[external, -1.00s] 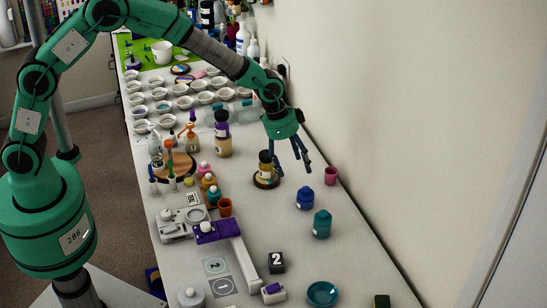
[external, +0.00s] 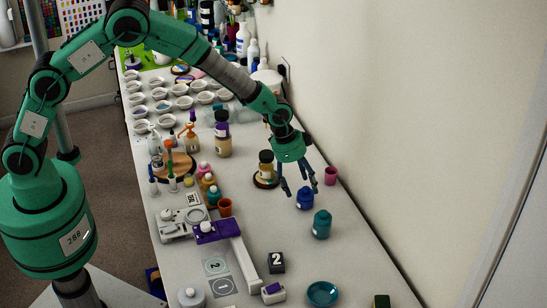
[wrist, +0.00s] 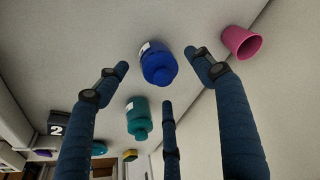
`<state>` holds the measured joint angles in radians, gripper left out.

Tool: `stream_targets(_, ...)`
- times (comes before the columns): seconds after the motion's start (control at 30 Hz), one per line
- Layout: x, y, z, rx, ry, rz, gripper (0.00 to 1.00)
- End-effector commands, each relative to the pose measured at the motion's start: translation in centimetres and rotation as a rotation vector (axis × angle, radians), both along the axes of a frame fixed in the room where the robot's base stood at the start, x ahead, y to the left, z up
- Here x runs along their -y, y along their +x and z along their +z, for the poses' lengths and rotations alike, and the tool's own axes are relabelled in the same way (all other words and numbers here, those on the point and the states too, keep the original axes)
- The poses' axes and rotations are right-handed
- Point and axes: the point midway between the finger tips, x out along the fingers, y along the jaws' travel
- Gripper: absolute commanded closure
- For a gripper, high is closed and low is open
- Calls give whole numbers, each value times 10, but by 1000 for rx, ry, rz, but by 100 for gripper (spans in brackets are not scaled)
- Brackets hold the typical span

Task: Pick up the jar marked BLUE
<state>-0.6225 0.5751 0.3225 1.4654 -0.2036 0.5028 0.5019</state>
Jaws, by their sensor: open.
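The blue jar (external: 305,199) stands on the table, with a dark blue cap and a small white label whose text I cannot read. It also shows in the wrist view (wrist: 157,66), between my fingers. My gripper (external: 300,190) is open and empty, its fingers spread above and around the blue jar; I cannot tell whether any finger touches it. A teal jar (external: 321,225) stands just in front of the blue one in the external view, and it also shows in the wrist view (wrist: 138,118).
A pink cup (external: 330,176) stands close by, near the wall. A dark-capped jar (external: 265,168) sits on a round dark coaster to the left. A block marked 2 (external: 277,263) and a teal dish (external: 322,293) are nearer the front. The table right of the scale is mostly clear.

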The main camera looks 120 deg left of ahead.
Motion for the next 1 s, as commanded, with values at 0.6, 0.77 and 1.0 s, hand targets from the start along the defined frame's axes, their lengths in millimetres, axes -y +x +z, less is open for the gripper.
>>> stream_targets(0.6, -2, 8, -30, -2, -2, 1, 32)
stream_targets(0.77, -4, 13, -44, -1, -1, 1, 32)
stream_targets(1.0, -4, 15, -50, 0, 0, 1, 32)
